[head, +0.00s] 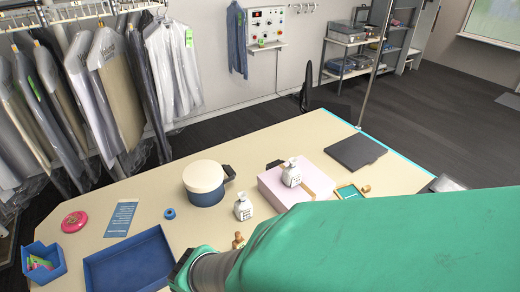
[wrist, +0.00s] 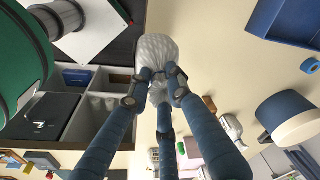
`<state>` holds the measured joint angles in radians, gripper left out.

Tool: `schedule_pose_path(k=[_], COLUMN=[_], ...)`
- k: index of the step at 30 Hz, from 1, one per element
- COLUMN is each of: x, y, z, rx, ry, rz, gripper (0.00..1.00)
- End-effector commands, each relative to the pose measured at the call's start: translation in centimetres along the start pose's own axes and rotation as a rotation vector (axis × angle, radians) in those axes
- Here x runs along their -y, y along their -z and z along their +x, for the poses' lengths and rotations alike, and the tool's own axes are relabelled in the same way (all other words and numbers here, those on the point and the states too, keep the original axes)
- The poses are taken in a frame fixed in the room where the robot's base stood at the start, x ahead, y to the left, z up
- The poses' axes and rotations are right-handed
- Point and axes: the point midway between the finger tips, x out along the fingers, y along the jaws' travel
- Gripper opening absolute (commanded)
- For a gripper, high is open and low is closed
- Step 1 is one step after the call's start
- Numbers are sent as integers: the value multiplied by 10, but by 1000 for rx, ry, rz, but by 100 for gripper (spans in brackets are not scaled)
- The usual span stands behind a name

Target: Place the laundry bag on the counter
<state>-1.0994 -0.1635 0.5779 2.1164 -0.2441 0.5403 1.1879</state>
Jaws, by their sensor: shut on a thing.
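In the wrist view, the three blue fingers of my gripper (wrist: 157,84) are closed around a white, ribbed, bulging bundle that looks like the laundry bag (wrist: 157,50). The bag sticks out past the fingertips; its lower part is hidden between the fingers. The beige counter (head: 290,132) fills the middle of the head view and also shows in the wrist view (wrist: 235,75). I cannot tell whether the bag touches anything under it. In the head view, my green arm covers the lower right, and the gripper and bag are hidden.
A compartment unit (wrist: 95,107) shows in the wrist view. The counter's far middle is bare.

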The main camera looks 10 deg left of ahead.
Motion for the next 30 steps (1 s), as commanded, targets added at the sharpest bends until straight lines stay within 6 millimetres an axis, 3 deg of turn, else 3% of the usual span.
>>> schedule_pose_path(k=[17, 23, 30], x=[-9, -30, -69], y=[11, 33, 67], z=[1, 4, 9], rx=[0, 0, -1], ry=[-4, -14, -30], rz=[34, 104, 224], gripper=[0, 0, 0])
